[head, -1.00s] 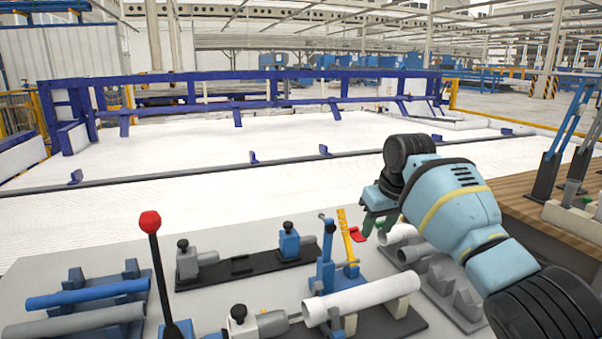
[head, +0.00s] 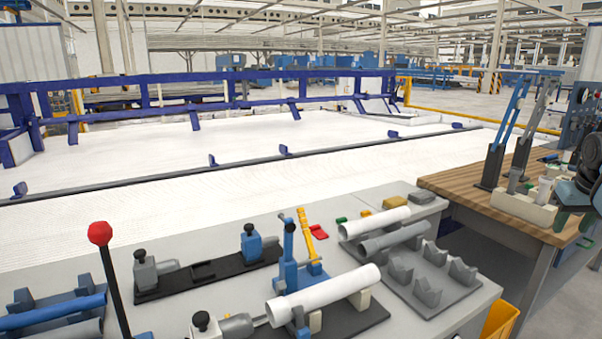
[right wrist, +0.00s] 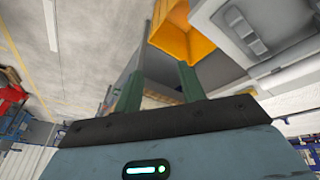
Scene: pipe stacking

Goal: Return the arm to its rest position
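My right gripper (head: 574,222) is at the far right edge of the head view, in front of the wooden bench and away from the pipes. Most of its arm is cut off by the frame. In the right wrist view its two green fingers (right wrist: 160,85) stand apart with nothing between them, so it is open and empty. My left gripper is out of view. A white pipe (head: 325,294) lies across supports on the grey table. Another white pipe (head: 375,222) and a grey pipe (head: 394,238) lie on a grey rack.
A wooden bench (head: 450,180) with upright blue and grey tools stands at the right. A yellow bin (head: 499,322) is beside the grey table (head: 225,232). A red-knobbed lever (head: 100,234) rises at front left. A blue pipe (head: 55,311) lies left of it.

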